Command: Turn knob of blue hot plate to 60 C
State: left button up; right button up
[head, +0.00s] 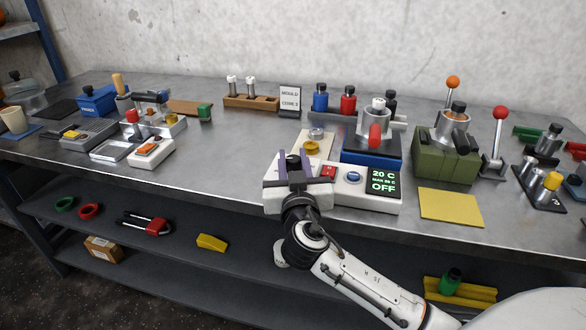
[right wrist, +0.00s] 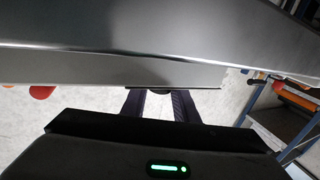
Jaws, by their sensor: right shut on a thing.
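The blue hot plate (head: 371,160) stands on the bench with a white front panel. Its green display (head: 383,181) reads 20 C, MAX 80 C, OFF. A blue round knob (head: 354,176) on that panel shows uncovered. My right gripper (head: 295,161) is left of it, at the neighbouring pale-topped unit (head: 318,146), which has a small red display (head: 328,171). The right gripper is shut on a small dark knob; the hand mostly hides it in the head view. In the right wrist view it shows dark between the fingertips (right wrist: 172,92). My left gripper is not in view.
A metal vessel with a red handle (head: 375,135) stands on the blue plate. A green block (head: 440,155) with a metal pot is to the right. A yellow mat (head: 451,205) lies in front. Bottles (head: 348,100) stand behind. A lower shelf (head: 180,225) runs beneath.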

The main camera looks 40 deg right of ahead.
jog(key=m+g+h+b, duration=0.2)
jog(key=b, duration=0.1)
jog(key=m+g+h+b, duration=0.2)
jog(key=b, duration=0.2)
jog(key=m+g+h+b, duration=0.2)
jog(key=b, duration=0.1)
jog(key=shift+w+a+f+g+h, duration=0.1)
jog(key=shift+f+g+h, duration=0.3)
jog(key=m+g+b, duration=0.1)
jog(key=m+g+h+b, duration=0.1)
jog(key=g, duration=0.1)
jog(key=m+g+b, duration=0.1)
jog(key=b, duration=0.1)
jog(key=shift+r+h, duration=0.3)
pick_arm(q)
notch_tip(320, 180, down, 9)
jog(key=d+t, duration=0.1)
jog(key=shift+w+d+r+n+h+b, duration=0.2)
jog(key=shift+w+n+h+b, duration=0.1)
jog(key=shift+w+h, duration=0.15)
pick_arm(e)
jog(key=shift+m+g, duration=0.3)
jog(key=shift+g, duration=0.4)
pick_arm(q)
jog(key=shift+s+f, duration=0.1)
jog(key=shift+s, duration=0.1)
pick_arm(e)
jog(key=shift+r, duration=0.15)
